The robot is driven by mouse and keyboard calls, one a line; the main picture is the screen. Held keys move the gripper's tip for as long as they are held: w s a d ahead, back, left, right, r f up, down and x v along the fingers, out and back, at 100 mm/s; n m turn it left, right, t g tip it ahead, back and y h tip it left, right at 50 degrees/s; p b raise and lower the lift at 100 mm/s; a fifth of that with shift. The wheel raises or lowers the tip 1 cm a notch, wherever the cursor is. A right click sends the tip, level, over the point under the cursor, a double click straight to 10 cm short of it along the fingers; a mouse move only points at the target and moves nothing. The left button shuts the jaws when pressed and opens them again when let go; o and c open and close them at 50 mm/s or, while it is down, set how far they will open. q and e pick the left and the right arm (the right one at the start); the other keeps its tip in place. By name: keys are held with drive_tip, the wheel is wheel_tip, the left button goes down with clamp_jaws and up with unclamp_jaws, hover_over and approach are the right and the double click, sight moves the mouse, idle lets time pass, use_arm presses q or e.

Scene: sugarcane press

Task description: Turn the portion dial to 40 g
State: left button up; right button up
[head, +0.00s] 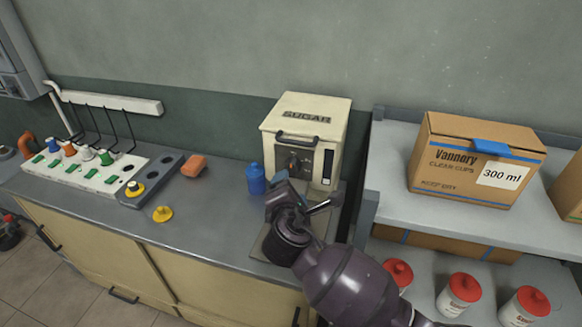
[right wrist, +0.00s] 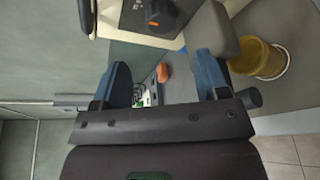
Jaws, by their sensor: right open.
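The cream sugar dispenser (head: 296,122), labelled SUGAR, stands on the counter against the wall. Its portion dial (head: 293,162) is a dark knob on a dark panel on the front, below a handle. In the right wrist view the black dial (right wrist: 150,14) shows at the top edge with an orange mark, partly cut off. The scale figures are too small to read. My right gripper (head: 298,196) is in front of the dispenser, below the dial. Its blue fingers (right wrist: 162,82) are apart with nothing between them, and the dial is beyond them, untouched. My left gripper is not in view.
A shelf (head: 372,200) borders the right side. A yellow container (right wrist: 258,58) shows beside one finger.

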sight(291, 170)
drive_tip(key=x, duration=0.7)
drive_tip(key=shift+w+f, duration=0.1)
drive_tip(key=shift+w, duration=0.25)
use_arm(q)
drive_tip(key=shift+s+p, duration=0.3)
use_arm(e)
drive_tip(key=shift+w+f, duration=0.15)
drive_tip(key=shift+w, duration=0.5)
